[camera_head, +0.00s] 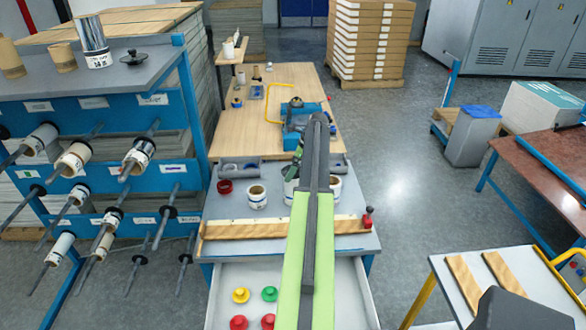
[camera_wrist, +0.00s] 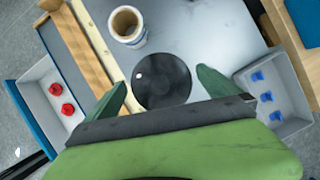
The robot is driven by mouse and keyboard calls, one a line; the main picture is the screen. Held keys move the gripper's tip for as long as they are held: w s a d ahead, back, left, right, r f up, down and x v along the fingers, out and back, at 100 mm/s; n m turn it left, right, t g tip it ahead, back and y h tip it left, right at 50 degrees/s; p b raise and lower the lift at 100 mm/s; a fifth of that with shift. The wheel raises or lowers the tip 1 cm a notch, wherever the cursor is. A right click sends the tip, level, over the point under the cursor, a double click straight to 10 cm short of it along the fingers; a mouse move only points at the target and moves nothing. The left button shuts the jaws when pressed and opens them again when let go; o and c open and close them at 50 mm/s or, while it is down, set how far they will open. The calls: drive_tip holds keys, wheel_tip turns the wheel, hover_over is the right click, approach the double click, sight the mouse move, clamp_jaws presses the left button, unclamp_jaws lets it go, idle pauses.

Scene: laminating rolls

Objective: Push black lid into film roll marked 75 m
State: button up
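In the wrist view my gripper (camera_wrist: 161,78) is open, with two green fingers spread wide. A round, glossy black disc (camera_wrist: 160,92), which looks like a black lid seen from above, lies between the fingers with small gaps at its sides. A film roll (camera_wrist: 126,26) with a brown core and a blue-and-white label stands upright beyond it. No 75 m mark can be read.
A wooden strip (camera_head: 240,230) crosses the grey table's front. The open front drawer (camera_head: 215,300) holds red, yellow and green lids. A red ring (camera_head: 225,186) lies at left. A dark knobbed lid (camera_head: 133,57) and a silver roll (camera_head: 92,38) are on the left rack.

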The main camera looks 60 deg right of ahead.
drive_tip(key=p+v, duration=1.6)
drive_tip(key=v, duration=0.1)
drive_tip(key=shift+s+r, duration=0.15)
drive_tip(key=shift+r, duration=0.1)
